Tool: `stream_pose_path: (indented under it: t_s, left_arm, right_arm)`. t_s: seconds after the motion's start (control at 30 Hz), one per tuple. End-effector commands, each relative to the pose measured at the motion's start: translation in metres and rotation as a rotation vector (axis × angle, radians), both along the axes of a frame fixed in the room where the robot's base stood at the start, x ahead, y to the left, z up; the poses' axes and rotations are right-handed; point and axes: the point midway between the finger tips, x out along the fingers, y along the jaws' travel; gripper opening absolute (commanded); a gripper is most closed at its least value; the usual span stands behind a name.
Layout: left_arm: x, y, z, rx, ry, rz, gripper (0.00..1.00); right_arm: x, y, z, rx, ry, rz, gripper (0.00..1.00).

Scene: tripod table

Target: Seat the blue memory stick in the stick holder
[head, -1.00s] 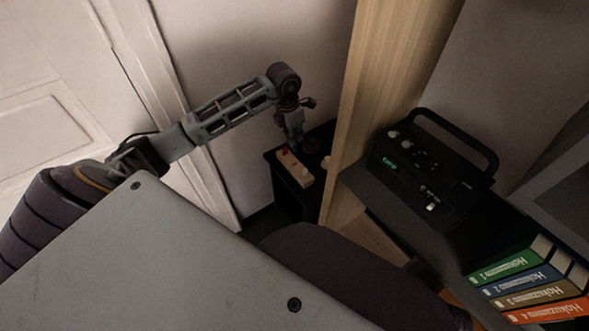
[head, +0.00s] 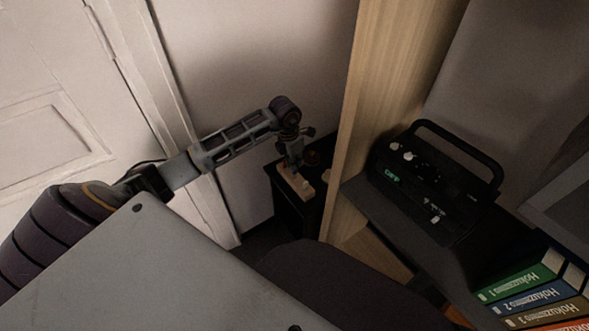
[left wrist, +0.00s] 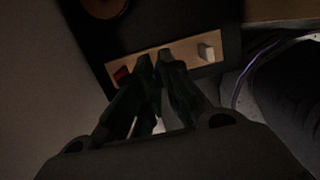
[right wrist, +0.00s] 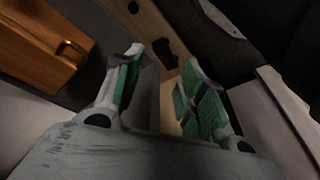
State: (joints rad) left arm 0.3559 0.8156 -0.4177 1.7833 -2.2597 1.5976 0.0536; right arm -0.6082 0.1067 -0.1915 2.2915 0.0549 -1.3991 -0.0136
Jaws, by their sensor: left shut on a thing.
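The stick holder is a pale wooden block (head: 304,189) on a small dark table; it also shows in the left wrist view (left wrist: 187,50). A red stick (left wrist: 121,75) stands at its left end and a white stick (left wrist: 206,51) at its right. My left gripper (left wrist: 155,57) is shut with its fingertips over the block's middle, between these two. In the head view the left gripper (head: 293,163) points down at the block. The blue memory stick is hidden between the fingers; whether it touches the holder I cannot tell. My right gripper (right wrist: 164,60) is open and empty, away from the holder.
A wooden panel (head: 348,135) rises just right of the table, and a wall is behind. A black radio-like box (head: 430,180) and several binders (head: 525,285) are farther right.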

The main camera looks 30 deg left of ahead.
Motion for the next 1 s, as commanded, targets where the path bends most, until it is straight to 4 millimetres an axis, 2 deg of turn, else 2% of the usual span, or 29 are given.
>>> stream_pose_path:
  t_s: [0.13, 0.27, 0.47, 0.6, 0.97, 1.0]
  left_arm:
    - [0.0, 0.0, -0.006, -0.001, 0.001, 0.001, 0.0]
    - [-0.001, 0.0, -0.019, -0.002, 0.004, 0.002, 0.0]
    - [0.0, 0.0, -0.036, -0.002, 0.001, 0.0, 0.0]
    - [0.0, 0.0, -0.038, -0.001, 0.0, 0.0, 0.0]
    - [0.0, 0.0, -0.041, 0.0, 0.001, 0.0, 0.0]
    - [0.0, 0.0, -0.041, 0.0, 0.001, 0.0, 0.12]
  right_arm:
    - [-0.003, 0.0, -0.004, -0.001, 0.007, 0.002, 0.4]
    - [-0.002, 0.0, -0.004, 0.0, 0.004, 0.002, 0.4]
    - [0.003, 0.001, 0.012, 0.008, -0.024, 0.004, 0.4]
    - [0.004, 0.002, 0.017, 0.01, -0.034, 0.004, 0.4]
    - [0.002, 0.002, 0.012, 0.01, -0.026, 0.005, 0.4]
    - [0.002, 0.002, 0.014, 0.011, -0.027, 0.005, 0.4]
